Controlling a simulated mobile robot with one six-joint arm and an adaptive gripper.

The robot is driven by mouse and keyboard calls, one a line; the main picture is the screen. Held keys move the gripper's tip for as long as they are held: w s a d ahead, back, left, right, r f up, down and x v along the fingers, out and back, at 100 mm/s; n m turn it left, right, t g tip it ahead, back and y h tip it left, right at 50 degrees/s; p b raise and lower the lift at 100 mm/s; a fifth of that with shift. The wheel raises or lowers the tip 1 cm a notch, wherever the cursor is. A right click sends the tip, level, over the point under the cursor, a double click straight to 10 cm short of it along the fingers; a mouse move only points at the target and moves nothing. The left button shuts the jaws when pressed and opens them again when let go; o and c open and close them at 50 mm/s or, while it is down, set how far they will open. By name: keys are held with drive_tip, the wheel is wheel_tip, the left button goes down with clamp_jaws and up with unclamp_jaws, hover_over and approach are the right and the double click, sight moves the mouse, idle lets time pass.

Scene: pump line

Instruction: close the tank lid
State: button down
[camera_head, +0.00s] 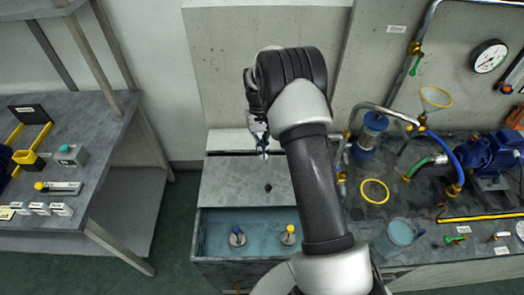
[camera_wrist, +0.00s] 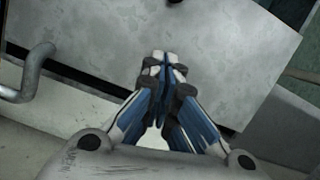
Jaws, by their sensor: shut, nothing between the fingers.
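The tank (camera_head: 200,250) stands in the middle of the head view. Its grey lid (camera_head: 230,180) lies flat over the back part, with a small dark knob (camera_head: 267,187) on it. The front part is open and shows blue liquid. My gripper (camera_head: 263,153) is shut and empty at the back edge of the lid, behind the knob. In the wrist view, my gripper's closed fingertips (camera_wrist: 165,57) overlap the lid's plate (camera_wrist: 225,50) near its edge. I cannot tell whether they touch it. The knob is cut off at the top edge there.
A bench with a blue pump (camera_head: 490,153), pipes and a clear jug (camera_head: 398,235) stands right. A grey workbench (camera_head: 105,150) stands left, with floor between it and the tank.

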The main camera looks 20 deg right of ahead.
sight(266, 183)
drive_tip(key=b+x, duration=0.2)
drive_tip(key=x, duration=0.5)
drive_tip(key=shift+s+f, duration=0.15)
drive_tip(key=shift+f, duration=0.2)
drive_tip(key=shift+s+a+r, duration=0.15)
drive_tip(key=shift+s+r, duration=0.1)
drive_tip(key=shift+s, duration=0.3)
drive_tip(key=shift+s+a+r, duration=0.1)
drive_tip(key=shift+s+r, duration=0.15)
drive_tip(key=shift+s, duration=0.25)
drive_tip(key=shift+s+a+r+b, duration=0.15)
drive_tip(key=shift+s+b, duration=0.2)
drive_tip(key=shift+s, duration=0.35)
drive_tip(key=shift+s, duration=0.1)
